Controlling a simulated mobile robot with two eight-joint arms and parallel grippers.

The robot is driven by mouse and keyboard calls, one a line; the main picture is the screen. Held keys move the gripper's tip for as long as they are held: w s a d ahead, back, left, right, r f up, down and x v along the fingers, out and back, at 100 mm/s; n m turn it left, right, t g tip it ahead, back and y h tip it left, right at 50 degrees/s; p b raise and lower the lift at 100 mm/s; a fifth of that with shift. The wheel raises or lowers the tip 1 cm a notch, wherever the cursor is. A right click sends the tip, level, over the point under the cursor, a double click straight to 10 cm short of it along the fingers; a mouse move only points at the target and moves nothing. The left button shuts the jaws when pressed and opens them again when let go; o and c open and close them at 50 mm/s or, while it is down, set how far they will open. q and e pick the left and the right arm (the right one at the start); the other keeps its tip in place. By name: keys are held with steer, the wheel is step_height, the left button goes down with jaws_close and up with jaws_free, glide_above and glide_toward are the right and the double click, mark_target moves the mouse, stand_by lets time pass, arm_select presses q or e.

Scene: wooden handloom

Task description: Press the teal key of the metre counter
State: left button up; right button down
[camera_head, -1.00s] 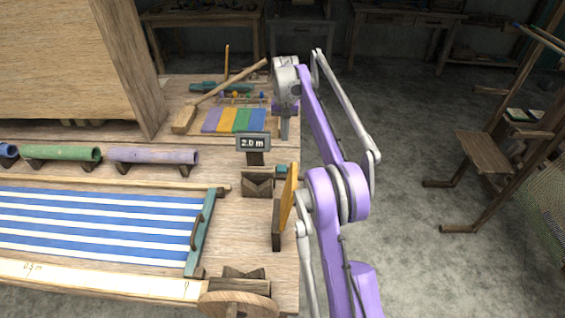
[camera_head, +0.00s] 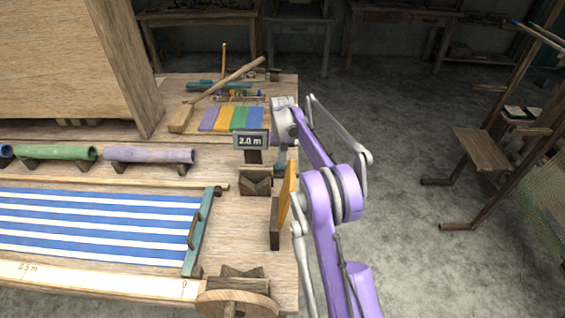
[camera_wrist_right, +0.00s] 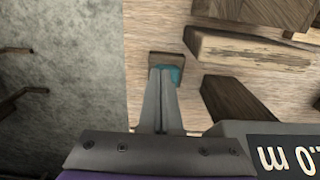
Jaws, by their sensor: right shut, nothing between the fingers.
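The metre counter (camera_head: 251,140) stands at the table's right side and reads 2.0 m. Its display also shows upside down in the right wrist view (camera_wrist_right: 288,157). The teal key (camera_wrist_right: 174,72) sits on a small wooden block close to the table edge. My right gripper (camera_wrist_right: 164,76) is shut and empty, pointing down over the key; its fingertips overlap the key and hide part of it. I cannot tell whether they touch it. In the head view my right gripper (camera_head: 281,160) is just right of the counter, and the key is mostly hidden there. My left gripper is out of view.
An upright orange-faced board (camera_head: 287,205) stands in front of the key, near my right arm. A notched wooden block (camera_head: 255,182) is below the counter. Striped blue-white cloth (camera_head: 100,225) lies at left. Coloured strips (camera_head: 238,118) lie behind.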

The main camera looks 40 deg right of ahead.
steer(key=shift+f, duration=0.35)
